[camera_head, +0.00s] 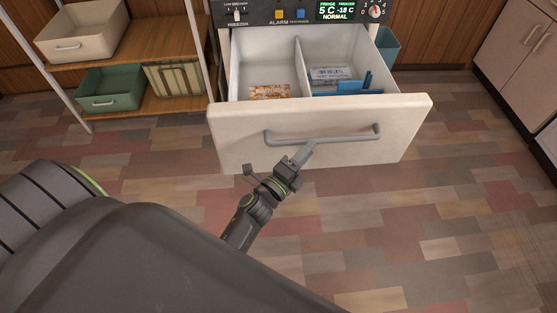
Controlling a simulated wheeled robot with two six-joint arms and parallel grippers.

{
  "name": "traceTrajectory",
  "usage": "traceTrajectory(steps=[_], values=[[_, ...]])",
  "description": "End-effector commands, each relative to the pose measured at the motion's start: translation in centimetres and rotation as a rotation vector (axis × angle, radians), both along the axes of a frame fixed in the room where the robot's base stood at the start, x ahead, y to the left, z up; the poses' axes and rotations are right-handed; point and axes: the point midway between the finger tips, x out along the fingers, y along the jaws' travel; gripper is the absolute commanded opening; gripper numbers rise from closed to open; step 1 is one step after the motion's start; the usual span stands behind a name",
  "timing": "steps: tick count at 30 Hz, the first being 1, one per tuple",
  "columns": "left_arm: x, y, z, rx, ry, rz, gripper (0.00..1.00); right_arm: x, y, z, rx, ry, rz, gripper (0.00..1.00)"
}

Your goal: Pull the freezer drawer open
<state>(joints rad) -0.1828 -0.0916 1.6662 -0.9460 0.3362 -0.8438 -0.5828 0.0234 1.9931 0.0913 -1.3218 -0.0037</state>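The freezer drawer (225,130) is cream-coloured and stands pulled far out of the cabinet, so its inside shows. A grey bar handle (350,136) runs across its front. My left gripper (307,150) is at the handle, with its fingertips meeting the bar a little left of the bar's middle. I cannot tell whether the fingers are closed around the bar or only touch it. My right gripper is not in view.
The drawer holds an orange-brown packet (270,92), a pale packet (330,74) and blue items (350,88) beside a divider. A control panel (290,13) is above. Shelves (155,103) stand left, a teal bin (387,47) behind right. The floor at right is clear.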

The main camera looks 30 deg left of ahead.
Motion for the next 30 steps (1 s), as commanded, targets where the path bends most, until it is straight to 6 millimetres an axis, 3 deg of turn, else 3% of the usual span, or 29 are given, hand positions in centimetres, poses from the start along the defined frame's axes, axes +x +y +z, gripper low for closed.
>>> traceTrajectory(steps=[9, 15, 21, 30], values=[[-6.9, 1.4, -1.1, 0.001, 0.004, 0.002, 0.38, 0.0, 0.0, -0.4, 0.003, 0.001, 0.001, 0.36], [-10.1, 2.1, -1.6, 0.0, 0.003, 0.001, 0.38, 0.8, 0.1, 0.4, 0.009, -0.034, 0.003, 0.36], [-11.7, 2.4, -1.7, -0.001, 0.001, 0.001, 0.38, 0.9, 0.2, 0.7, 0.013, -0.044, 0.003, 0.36], [-11.9, 2.4, -1.7, 0.0, 0.0, 0.001, 0.38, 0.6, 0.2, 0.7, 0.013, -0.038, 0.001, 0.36]])
